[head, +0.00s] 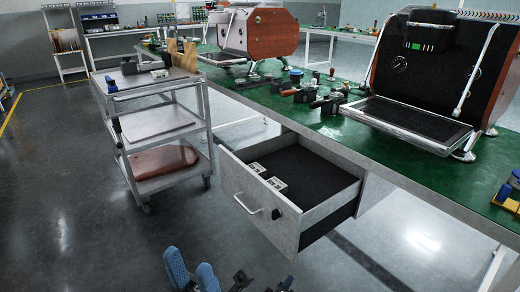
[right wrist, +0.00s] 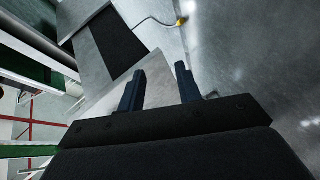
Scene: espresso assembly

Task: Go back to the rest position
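My left gripper (head: 192,271) shows at the bottom edge of the head view, with two blue fingers apart and nothing seen between them. My right gripper (head: 263,281) is just to its right, mostly cut off by the frame edge. In the right wrist view my right gripper (right wrist: 160,88) has two dark blue fingers spread apart, empty. Both grippers are low in front of the open drawer (head: 248,190), apart from it. The drawer has a dark lining and holds small white items (head: 270,178) near its front left.
A grey cart (head: 165,125) with several shelves stands left of the drawer. The green-topped workbench (head: 330,125) carries espresso machines (head: 440,60), portafilters and tools. The drawer handle (head: 248,206) sticks out towards me. Open floor (head: 90,235) lies at the left.

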